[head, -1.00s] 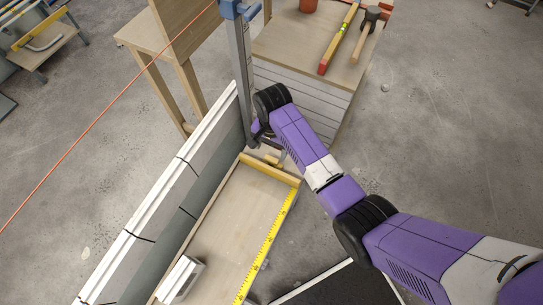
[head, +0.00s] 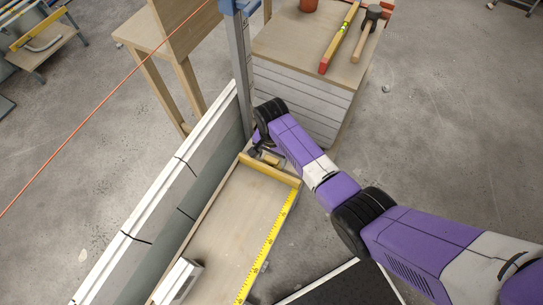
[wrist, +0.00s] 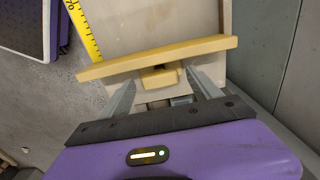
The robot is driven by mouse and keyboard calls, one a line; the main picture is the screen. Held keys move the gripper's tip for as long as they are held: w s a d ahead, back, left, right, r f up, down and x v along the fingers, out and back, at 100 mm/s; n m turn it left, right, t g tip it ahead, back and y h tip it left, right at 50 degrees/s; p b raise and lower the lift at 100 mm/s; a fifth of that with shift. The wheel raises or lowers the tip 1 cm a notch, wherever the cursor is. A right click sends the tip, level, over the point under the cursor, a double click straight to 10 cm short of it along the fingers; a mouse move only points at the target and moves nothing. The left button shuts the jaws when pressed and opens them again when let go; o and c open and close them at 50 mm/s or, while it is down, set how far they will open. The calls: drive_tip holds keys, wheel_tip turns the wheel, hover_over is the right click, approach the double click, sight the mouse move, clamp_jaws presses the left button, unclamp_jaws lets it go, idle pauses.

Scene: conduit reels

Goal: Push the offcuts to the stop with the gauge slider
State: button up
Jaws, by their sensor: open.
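The gauge slider is a yellow wooden bar (head: 270,170) lying across the far end of a shallow wooden trough (head: 225,225). In the wrist view the slider (wrist: 157,58) has a small block handle (wrist: 160,78) on the side facing me. My gripper (wrist: 162,80) is open, one finger on each side of that handle with gaps showing. In the head view my gripper (head: 263,154) is just behind the bar, partly hidden by my wrist. A white and grey block-like piece (head: 180,281) lies at the trough's near end; I cannot tell whether it is an offcut or the stop.
A yellow measuring tape (head: 266,245) runs along the trough's right edge. White conduit lengths with black ties (head: 160,205) stand along its left. A blue-topped grey post (head: 241,60) rises beside my gripper. A wooden-topped crate (head: 310,50) holds a level (head: 340,38) and a mallet (head: 367,35).

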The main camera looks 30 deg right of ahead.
clamp_jaws()
drive_tip(key=shift+s+a, duration=0.1)
drive_tip(key=s+a+p, duration=0.2)
drive_tip(key=a, duration=0.2)
drive_tip(key=s+a+p, duration=0.2)
drive_tip(key=s+a, duration=0.1)
drive_tip(key=s+a+p, duration=0.2)
drive_tip(key=s+a, duration=0.1)
drive_tip(key=a, duration=0.1)
drive_tip(key=shift+s+a+r, duration=0.25)
drive_tip(key=shift+a+r, duration=0.05)
drive_tip(key=s+a, duration=0.4)
drive_tip(key=a, duration=0.2)
drive_tip(key=s+a+p, duration=0.1)
drive_tip(key=s+a, duration=0.4)
drive_tip(key=a, duration=0.1)
drive_tip(key=s+a, duration=0.4)
drive_tip(key=a, duration=0.2)
drive_tip(key=shift+s+a+f+p, duration=0.25)
drive_tip(key=shift+a+f+p, duration=0.05)
unclamp_jaws()
drive_tip(key=shift+r, duration=0.15)
